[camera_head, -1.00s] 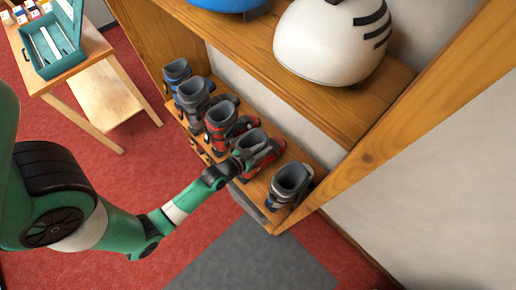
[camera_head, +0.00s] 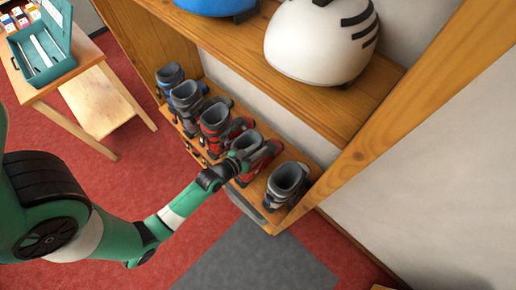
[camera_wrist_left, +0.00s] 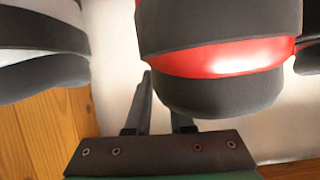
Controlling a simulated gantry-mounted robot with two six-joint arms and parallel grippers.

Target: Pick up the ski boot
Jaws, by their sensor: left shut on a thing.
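Several ski boots stand in a row on the lower wooden shelf. A red and dark grey ski boot (camera_head: 264,157), second from the right end, has my left gripper (camera_head: 237,163) at its near side. In the left wrist view the same boot (camera_wrist_left: 222,58) fills the upper middle. One finger of the left gripper (camera_wrist_left: 160,105) shows beside the boot's edge, and the other runs out of sight behind the boot. The gripper is shut on the boot, which still appears to stand on the shelf. My right gripper is not in view.
A grey and white boot (camera_head: 287,184) stands close on the right, and another red boot (camera_head: 215,120) on the left. The upper shelf holds a white helmet (camera_head: 318,42) and a blue one (camera_head: 216,5). A teal toolbox (camera_head: 44,48) sits on a wooden table. Floor space before the shelf is free.

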